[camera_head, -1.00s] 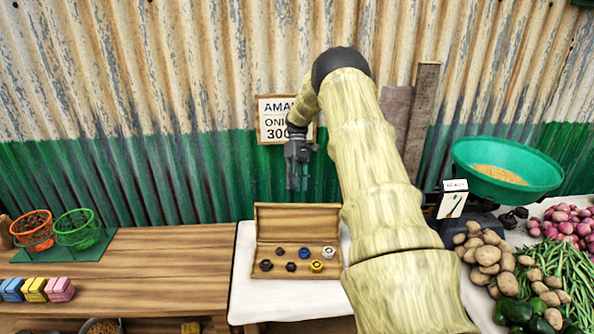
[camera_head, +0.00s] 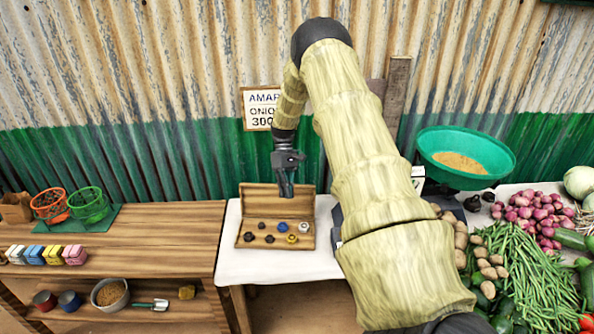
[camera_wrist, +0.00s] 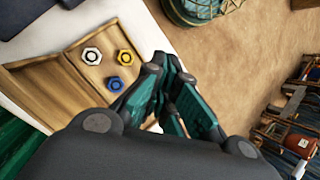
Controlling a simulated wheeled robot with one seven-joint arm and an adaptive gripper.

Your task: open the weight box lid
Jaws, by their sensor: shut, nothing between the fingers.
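The wooden weight box (camera_head: 273,247) stands on the white-covered table, and its lid (camera_head: 259,197) is raised at the back, so the inside shows. Several knobbed weights sit in it, among them a blue weight (camera_head: 283,227), a yellow weight (camera_head: 292,239) and a white weight (camera_head: 304,227). My gripper (camera_head: 286,193) is shut and empty, pointing down by the right part of the raised lid; I cannot tell if it touches. The wrist view shows my gripper (camera_wrist: 168,72) beside the box (camera_wrist: 42,82), with the blue weight (camera_wrist: 114,84) nearest the fingers.
A green scale pan (camera_head: 487,140) stands to the right, by potatoes, red onions (camera_head: 528,212) and green beans (camera_head: 510,255). At left a wooden counter (camera_head: 165,240) holds two baskets and coloured blocks. The corrugated wall is close behind the box. White cloth (camera_head: 235,265) is clear around the box.

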